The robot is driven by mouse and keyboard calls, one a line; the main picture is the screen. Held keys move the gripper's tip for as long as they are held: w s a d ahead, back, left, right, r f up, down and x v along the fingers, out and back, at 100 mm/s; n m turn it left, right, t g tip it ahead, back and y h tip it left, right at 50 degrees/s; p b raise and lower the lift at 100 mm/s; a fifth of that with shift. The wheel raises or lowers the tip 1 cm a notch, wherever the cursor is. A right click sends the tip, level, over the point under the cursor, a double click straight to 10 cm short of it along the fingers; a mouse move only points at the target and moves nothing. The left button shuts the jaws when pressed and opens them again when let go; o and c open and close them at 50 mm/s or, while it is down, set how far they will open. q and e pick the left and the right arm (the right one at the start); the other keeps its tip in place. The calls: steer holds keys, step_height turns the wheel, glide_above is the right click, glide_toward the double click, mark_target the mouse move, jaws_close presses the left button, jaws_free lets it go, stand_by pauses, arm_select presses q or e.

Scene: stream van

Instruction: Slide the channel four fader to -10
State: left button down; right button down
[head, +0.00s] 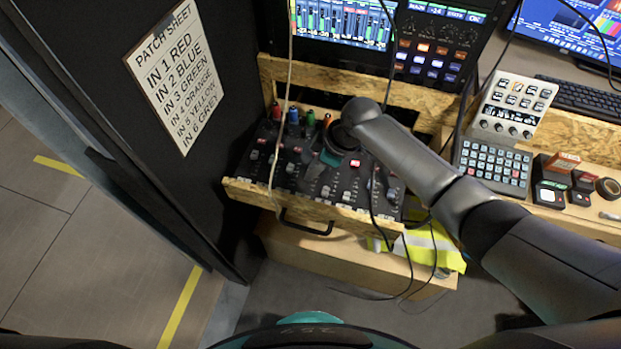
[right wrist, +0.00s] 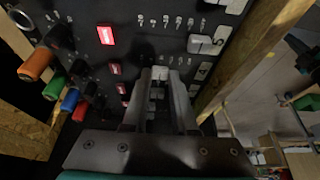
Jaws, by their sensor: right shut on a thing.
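The mixer panel (head: 258,182) is black, with rows of knobs, lit red buttons and faders with pale caps. My right gripper (head: 328,158) reaches down over its middle; the arm's end hides part of the panel. In the right wrist view, the gripper (right wrist: 159,76) is shut on a pale fader cap (right wrist: 158,73), one finger on each side. Other fader caps (right wrist: 200,45) sit on the panel beside it. I cannot read which channel the held fader belongs to, nor its level against the scale. My left gripper is not in view.
Red, blue, green and orange plugs (right wrist: 36,65) stand along the panel's back edge. A wooden frame (head: 300,201) edges the panel's front. Loose cables hang across the panel. A keypad (head: 492,167) and small button boxes stand at the right. A patch sheet (head: 174,75) hangs at the left.

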steer(key=c, duration=0.7)
jaws_free()
steer(key=shift+r, duration=0.1)
steer(key=p+v, duration=0.4)
steer(key=v, duration=1.1)
steer(key=shift+d, duration=0.1)
